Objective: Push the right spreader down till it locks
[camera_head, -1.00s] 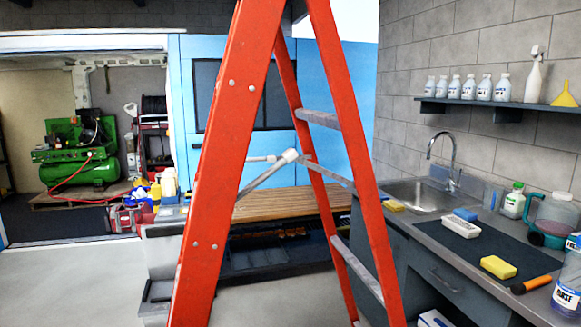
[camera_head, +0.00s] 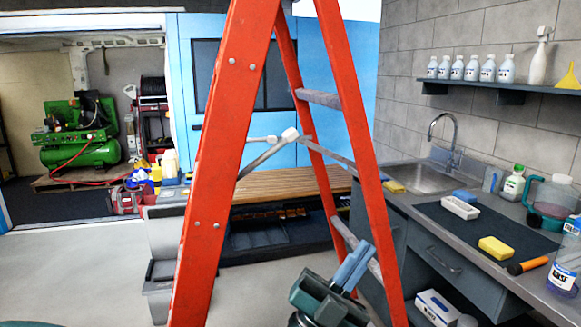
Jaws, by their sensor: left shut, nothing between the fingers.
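An orange stepladder (camera_head: 228,150) stands open in front of me, seen from the side. Its larger-looking spreader (camera_head: 262,157) spans between the legs and is bent upward, with a pale hinge (camera_head: 290,134) at its peak. A second spreader (camera_head: 262,140) shows partly behind it, also with a pale hinge. I cannot tell for sure which one is the right spreader.
A sink counter (camera_head: 400,205) with sponges and bottles runs along the right, under a shelf (camera_head: 500,90) of bottles. A wooden-topped bench (camera_head: 270,190) stands behind the ladder. A green compressor (camera_head: 80,140) is at the far left. The floor at left is clear.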

